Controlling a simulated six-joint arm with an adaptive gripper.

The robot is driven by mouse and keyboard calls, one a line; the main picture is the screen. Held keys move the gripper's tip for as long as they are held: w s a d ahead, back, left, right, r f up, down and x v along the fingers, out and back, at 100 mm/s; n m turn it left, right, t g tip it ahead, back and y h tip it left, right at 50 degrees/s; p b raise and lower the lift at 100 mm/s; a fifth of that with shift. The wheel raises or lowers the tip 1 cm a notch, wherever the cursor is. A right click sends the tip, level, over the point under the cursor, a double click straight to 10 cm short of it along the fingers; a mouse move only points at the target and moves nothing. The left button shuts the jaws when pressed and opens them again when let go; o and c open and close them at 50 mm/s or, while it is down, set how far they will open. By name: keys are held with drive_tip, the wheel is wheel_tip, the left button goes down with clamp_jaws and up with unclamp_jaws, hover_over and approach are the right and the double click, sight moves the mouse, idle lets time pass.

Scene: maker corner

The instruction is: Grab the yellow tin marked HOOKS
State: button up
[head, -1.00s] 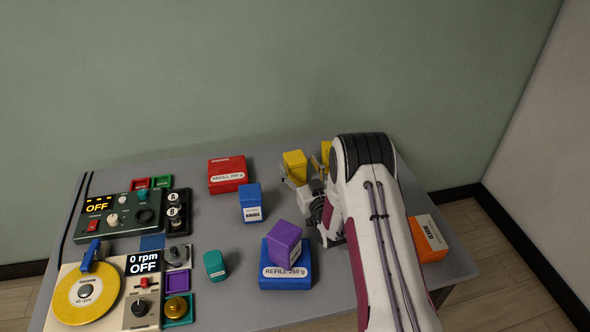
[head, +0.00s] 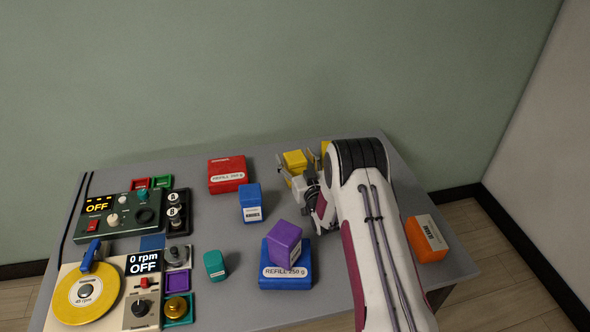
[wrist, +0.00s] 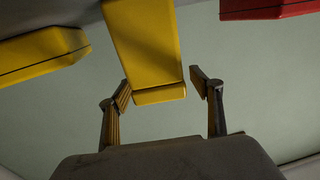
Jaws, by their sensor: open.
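A yellow tin (head: 294,160) stands at the back of the table, partly hidden by my gripper (head: 297,169). In the wrist view this tin (wrist: 146,45) is in the middle, with its near end between the spread fingertips of my gripper (wrist: 162,91). The gripper is open, with a gap visible on the right finger's side. A second yellow thing (head: 325,148) is just right of it in the head view, mostly hidden by my arm. It shows at the left of the wrist view (wrist: 42,54). No HOOKS label is readable on either.
A red refill box (head: 227,174) and a blue tin (head: 250,203) stand left of the gripper. A purple tin (head: 285,240) sits on a blue refill box (head: 287,277). An orange box (head: 428,238) is right of my arm. Devices fill the table's left side.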

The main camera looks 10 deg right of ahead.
drive_tip(key=c, duration=1.4)
drive_tip(key=shift+r, duration=0.25)
drive_tip(key=shift+r, duration=4.8)
